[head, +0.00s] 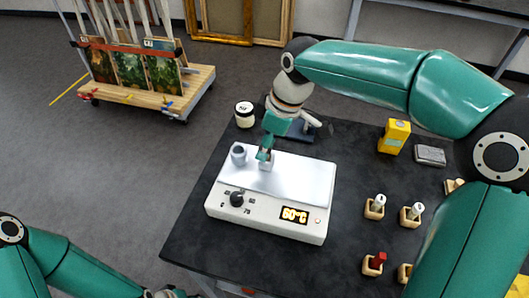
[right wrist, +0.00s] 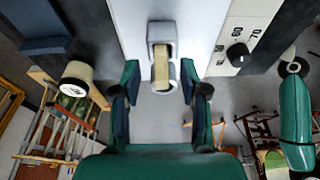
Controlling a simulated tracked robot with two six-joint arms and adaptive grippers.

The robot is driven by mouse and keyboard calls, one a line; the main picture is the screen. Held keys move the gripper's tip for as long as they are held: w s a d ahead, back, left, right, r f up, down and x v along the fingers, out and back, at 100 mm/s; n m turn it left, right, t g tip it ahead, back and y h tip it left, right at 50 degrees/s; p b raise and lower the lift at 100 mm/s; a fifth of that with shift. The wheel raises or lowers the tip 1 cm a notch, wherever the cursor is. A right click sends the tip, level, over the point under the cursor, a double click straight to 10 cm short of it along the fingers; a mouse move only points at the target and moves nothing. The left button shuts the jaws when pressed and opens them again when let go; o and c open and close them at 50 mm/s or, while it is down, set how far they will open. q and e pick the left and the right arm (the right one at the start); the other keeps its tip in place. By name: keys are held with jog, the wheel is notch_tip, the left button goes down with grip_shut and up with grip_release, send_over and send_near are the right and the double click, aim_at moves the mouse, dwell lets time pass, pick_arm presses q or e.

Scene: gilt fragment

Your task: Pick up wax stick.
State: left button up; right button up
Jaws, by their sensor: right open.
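A tan stick, which looks like the wax stick (right wrist: 161,68), shows in the right wrist view with a pale grey holder (right wrist: 161,32) around its far end. My right gripper (right wrist: 159,82) is open, with one finger on each side of the stick and a gap on both sides. In the head view my right gripper (head: 265,154) points down over the hot plate (head: 305,180) and hides most of the stick and holder. Only the end of my left gripper (head: 165,293) shows at the bottom edge; its jaws are unclear.
A grey cup (head: 239,154) stands on the plate close left of my right gripper. A yellow box (head: 394,136) and several small wooden holders (head: 374,211) stand on the right of the dark table (head: 190,235).

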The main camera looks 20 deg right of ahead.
grip_shut()
jog(key=shift+r, duration=0.15)
